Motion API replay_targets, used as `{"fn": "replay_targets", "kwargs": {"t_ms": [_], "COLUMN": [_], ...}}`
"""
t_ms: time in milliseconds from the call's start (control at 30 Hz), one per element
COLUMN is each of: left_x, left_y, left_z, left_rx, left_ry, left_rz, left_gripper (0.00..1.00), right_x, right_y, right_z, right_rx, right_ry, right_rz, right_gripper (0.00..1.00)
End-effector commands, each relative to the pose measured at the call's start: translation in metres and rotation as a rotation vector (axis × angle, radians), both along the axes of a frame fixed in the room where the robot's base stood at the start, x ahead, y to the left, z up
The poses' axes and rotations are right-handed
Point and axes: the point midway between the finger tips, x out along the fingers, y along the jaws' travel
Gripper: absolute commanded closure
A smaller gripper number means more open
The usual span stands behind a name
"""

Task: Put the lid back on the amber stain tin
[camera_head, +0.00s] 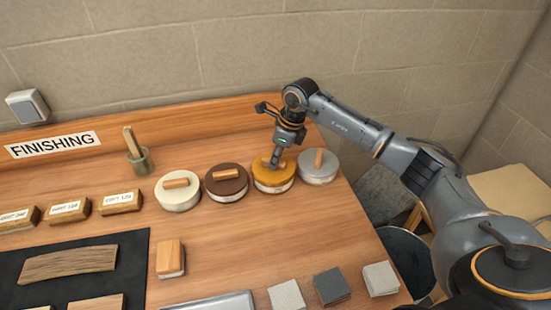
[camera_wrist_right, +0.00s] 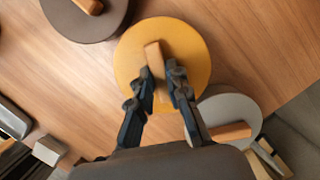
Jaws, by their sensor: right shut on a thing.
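The amber lid (camera_head: 262,176) is a flat round disc with a wooden handle. It rests on or just above the pale amber stain tin (camera_head: 273,187) in the back row; I cannot tell whether it is fully seated. My right gripper (camera_head: 277,160) is above the tin, fingers pointing down, shut on the lid's handle. In the right wrist view the fingers (camera_wrist_right: 162,78) stand on both sides of the wooden handle (camera_wrist_right: 154,54), over the amber lid (camera_wrist_right: 190,50). The lid hides the tin's top. My left gripper is not in view.
A brown-lidded tin (camera_head: 227,182) stands close on the left, a grey-lidded tin (camera_head: 318,166) close on the right. A cream-lidded tin (camera_head: 178,190) is further left. Several sanding blocks and sample squares lie in front. The wood in front of the tins is clear.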

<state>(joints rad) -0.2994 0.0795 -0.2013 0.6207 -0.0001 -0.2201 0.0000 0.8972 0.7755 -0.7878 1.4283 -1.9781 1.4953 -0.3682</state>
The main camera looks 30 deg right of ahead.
Motion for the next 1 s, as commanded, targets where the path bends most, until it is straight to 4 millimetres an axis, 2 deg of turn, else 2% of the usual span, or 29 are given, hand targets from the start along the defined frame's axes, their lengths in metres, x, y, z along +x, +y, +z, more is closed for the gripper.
{"fn": "replay_targets", "kwargs": {"t_ms": [1000], "left_x": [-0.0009], "left_y": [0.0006], "left_z": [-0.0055], "left_rx": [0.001], "left_ry": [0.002], "left_rz": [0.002], "left_gripper": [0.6], "right_x": [0.0002], "right_y": [0.0001], "right_z": [-0.0026], "right_rx": [0.001], "right_ry": [-0.001], "right_rz": [0.0], "right_gripper": [1.0]}}
